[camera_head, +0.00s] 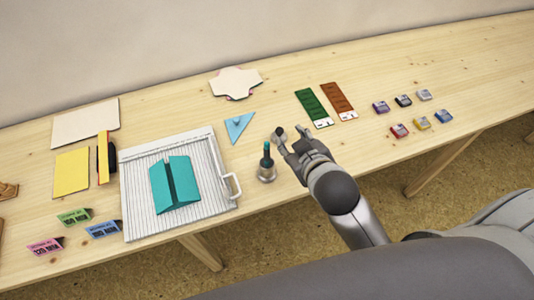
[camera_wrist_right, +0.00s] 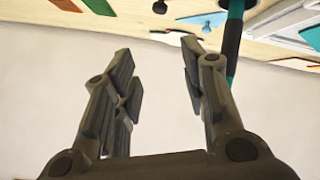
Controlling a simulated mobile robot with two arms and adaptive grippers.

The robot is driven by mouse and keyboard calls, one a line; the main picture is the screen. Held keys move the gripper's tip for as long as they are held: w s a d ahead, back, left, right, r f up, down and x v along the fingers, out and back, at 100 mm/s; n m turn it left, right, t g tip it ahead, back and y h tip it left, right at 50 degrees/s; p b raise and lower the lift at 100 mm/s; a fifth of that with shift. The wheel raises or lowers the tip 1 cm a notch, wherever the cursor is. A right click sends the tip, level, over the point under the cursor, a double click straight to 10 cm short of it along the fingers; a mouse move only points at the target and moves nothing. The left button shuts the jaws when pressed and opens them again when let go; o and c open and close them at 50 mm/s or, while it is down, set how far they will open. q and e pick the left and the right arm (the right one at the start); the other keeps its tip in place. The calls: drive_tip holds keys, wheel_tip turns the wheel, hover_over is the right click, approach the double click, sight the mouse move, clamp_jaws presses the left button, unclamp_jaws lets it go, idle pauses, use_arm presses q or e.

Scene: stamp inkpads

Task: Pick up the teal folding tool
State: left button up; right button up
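A slim upright tool with a teal and dark handle (camera_head: 267,150) stands in a small round metal holder (camera_head: 267,174), right of the scoring board; I take it as the teal folding tool. My right gripper (camera_head: 291,138) is just right of it and open, with nothing between the fingers. In the right wrist view the tool's dark grip (camera_wrist_right: 232,38) and teal parts show beside and partly behind the right-hand finger, outside the gap of my right gripper (camera_wrist_right: 155,70). I cannot tell whether they touch. My left gripper is not in view.
A white grooved board (camera_head: 135,200) with a handle bears a teal folded card (camera_head: 175,185). A blue triangle (camera_head: 238,126) lies behind the tool. Green (camera_head: 313,106) and brown (camera_head: 338,100) strips and several small inkpads (camera_head: 399,130) lie to the right.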

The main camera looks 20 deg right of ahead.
drive_tip(key=w+a+r+n+t+y, duration=0.3)
drive_tip(key=a+r+n+t+y, duration=0.25)
drive_tip(key=r, duration=0.65)
drive_tip(key=w+a+r+n+t+y, duration=0.4)
drive_tip(key=a+r+n, duration=0.25)
drive_tip(key=r, duration=0.55)
drive_tip(key=s+a+r+n+g+y, duration=0.2)
drive_tip(key=s+a+n+g+y, duration=0.4)
drive_tip(key=n+g, duration=0.4)
drive_tip(key=s+a+r+n+g+y, duration=0.1)
drive_tip(key=s+a+n+g+y, duration=0.3)
drive_tip(key=a+n+g+y, duration=0.65)
drive_tip(key=n+h, duration=1.1)
drive_tip(key=h, duration=1.4)
approach(267, 154)
drive_tip(key=shift+w+d+f+g, duration=0.15)
drive_tip(key=shift+w+f, duration=0.1)
drive_tip(key=shift+w, duration=0.25)
drive_tip(key=shift+w+d+f+g, duration=0.15)
drive_tip(key=shift+w+f, duration=0.15)
drive_tip(key=shift+w, duration=0.15)
drive_tip(key=f+p, duration=0.1)
drive_tip(key=f, duration=0.2)
drive_tip(key=f+p, duration=0.1)
drive_tip(key=f, duration=0.2)
drive_tip(key=f+p, duration=0.1)
drive_tip(key=f, duration=0.3)
drive_tip(key=shift+s+a, duration=0.3)
drive_tip(key=shift+f, duration=0.25)
clamp_jaws()
